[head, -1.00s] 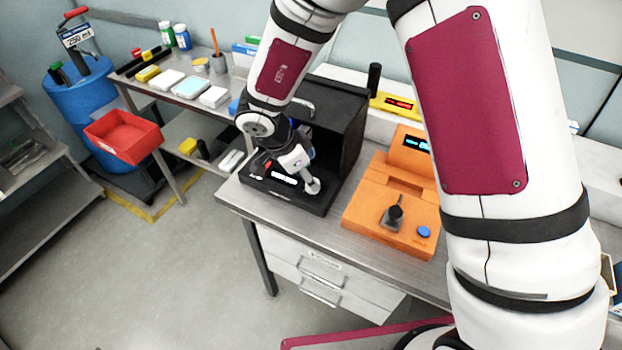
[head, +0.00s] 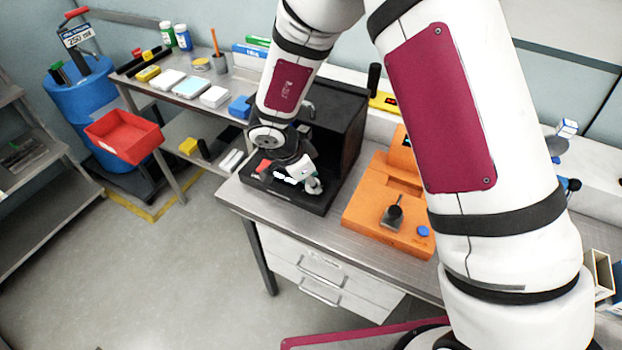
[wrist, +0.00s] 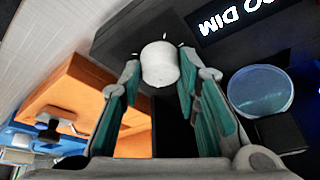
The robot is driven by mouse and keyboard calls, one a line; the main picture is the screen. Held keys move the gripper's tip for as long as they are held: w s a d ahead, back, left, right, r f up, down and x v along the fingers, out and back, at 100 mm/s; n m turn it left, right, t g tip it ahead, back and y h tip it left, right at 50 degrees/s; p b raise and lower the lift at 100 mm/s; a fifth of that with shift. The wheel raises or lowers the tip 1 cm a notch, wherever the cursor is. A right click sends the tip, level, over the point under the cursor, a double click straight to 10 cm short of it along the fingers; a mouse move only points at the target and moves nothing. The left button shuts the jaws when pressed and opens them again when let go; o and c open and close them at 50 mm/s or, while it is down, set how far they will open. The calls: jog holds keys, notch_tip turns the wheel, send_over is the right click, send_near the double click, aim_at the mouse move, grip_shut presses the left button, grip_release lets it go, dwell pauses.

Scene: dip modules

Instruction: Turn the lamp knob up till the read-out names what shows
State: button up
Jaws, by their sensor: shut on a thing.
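The lamp knob (wrist: 160,63) is a pale round knob on the front of a black box-shaped unit (head: 338,125). My gripper (wrist: 160,78) has its green-padded fingers closed on both sides of the knob in the wrist view. In the head view, my gripper (head: 310,180) is low at the unit's front ledge and hides much of the knob. The lit read-out (wrist: 240,18) is upside down and cut off at the wrist view's edge; the visible letters read "OO DIM". It is partly covered in the head view (head: 286,177).
An orange device (head: 385,212) with a black knob and blue button stands close to the right of the black unit. A round bluish disc (wrist: 260,92) lies beside the read-out. A red bin (head: 124,136) and side shelf are at the left. Open floor lies in front.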

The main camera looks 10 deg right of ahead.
aim_at(300, 186)
jog(key=shift+m, duration=0.3)
jog(key=m+g, duration=0.1)
jog(key=m, duration=0.1)
jog(key=m+g, duration=0.1)
jog(key=m, duration=0.1)
jog(key=shift+w+h, duration=0.2)
jog(key=shift+h, duration=0.1)
jog(key=shift+w+m+g, duration=0.1)
jog(key=shift+m+g, duration=0.8)
jog(key=shift+m, duration=1.6)
jog(key=o, duration=1.2)
jog(key=shift+c, duration=0.2)
jog(key=s+v, duration=0.1)
jog(key=v, duration=0.6)
jog(key=shift+w+r, duration=0.25)
jog(key=shift+w, duration=0.3)
